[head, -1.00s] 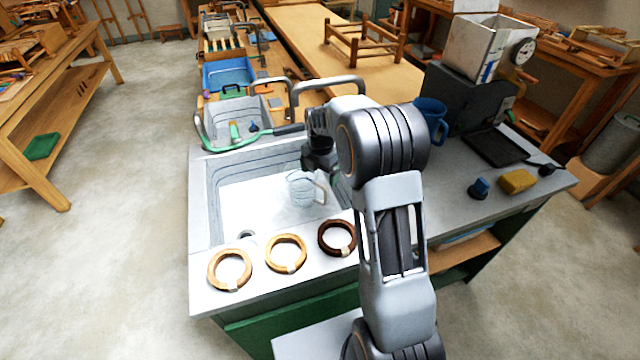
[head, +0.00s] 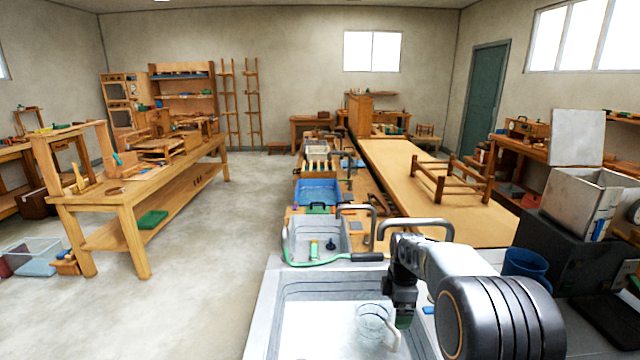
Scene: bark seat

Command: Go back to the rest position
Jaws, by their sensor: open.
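My gripper (head: 404,316) hangs at the end of my folded arm over the right side of the white sink (head: 300,336) in the head view. It points down and its jaws look empty. A clear pitcher (head: 371,322) stands in the sink just left of my gripper. It appears apart from the jaws, though the gripper and arm cover some of the space behind. The lower part of my arm is out of frame.
A faucet (head: 416,222) arches behind my gripper. A green-hosed brush (head: 335,260) lies across the small basin. Open floor (head: 200,270) lies left of the sink.

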